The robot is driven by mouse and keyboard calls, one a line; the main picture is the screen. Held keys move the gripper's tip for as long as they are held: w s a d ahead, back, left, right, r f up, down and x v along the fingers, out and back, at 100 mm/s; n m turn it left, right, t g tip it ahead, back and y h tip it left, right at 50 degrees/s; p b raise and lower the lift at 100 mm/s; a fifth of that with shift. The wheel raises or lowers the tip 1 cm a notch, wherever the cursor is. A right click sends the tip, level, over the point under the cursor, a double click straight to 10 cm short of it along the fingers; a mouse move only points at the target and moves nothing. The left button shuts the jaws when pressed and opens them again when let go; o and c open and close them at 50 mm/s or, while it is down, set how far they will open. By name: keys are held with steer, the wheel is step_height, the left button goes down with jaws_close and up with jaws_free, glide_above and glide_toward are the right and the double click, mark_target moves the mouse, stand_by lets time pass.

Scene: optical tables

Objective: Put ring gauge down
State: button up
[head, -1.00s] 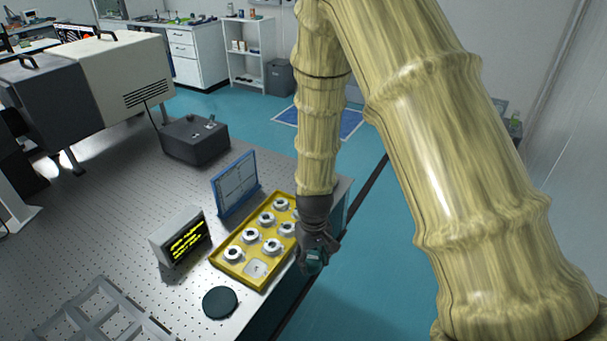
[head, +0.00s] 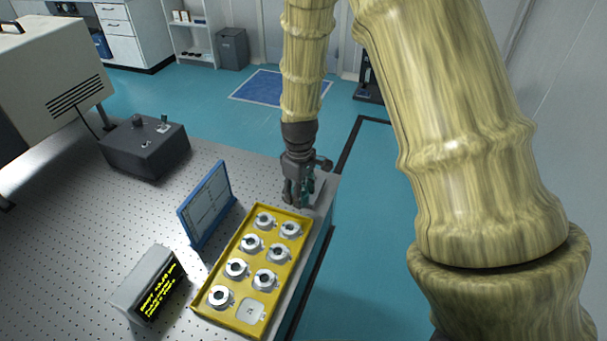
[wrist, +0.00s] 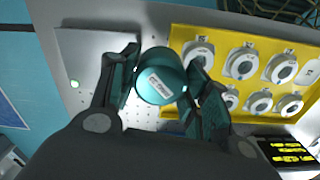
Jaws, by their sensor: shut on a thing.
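My gripper (head: 298,194) is shut on a round teal piece, which I take to be the ring gauge (wrist: 158,84). The gauge shows a white printed label in the wrist view, and its bore is not visible there. My gripper (wrist: 162,72) points down over the table, just beyond the far end of the yellow tray (head: 222,319). The held gauge is mostly hidden by the fingers in the head view. A flat grey plate (wrist: 88,85) lies on the table beside the gripper. I cannot tell whether the gauge touches the table.
The tray holds several silver rings (head: 237,268) and an empty-looking pale seat (head: 250,311). A blue-framed panel (head: 207,203) and a display box (head: 150,285) stand left of it. A dark box (head: 145,148) stands farther back. The table's right edge is close to the gripper.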

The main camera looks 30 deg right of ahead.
steer(key=w+d+p, duration=0.1)
steer(key=w+d, duration=0.3)
steer(key=w, duration=0.1)
steer(key=w+d+f+p, duration=0.1)
steer(key=w, duration=0.2)
steer(key=shift+w+d+p, duration=0.25)
steer(key=shift+d+p, duration=0.1)
steer(key=shift+d, duration=0.05)
steer(key=shift+f+p, duration=0.8)
steer(key=shift+f, duration=0.95)
steer(key=shift+f, duration=0.1)
steer(key=o, duration=1.1)
steer(key=shift+o, duration=0.2)
step_height(320, 180, up, 12)
steer(key=b, duration=0.3)
steer(key=shift+b, duration=0.35)
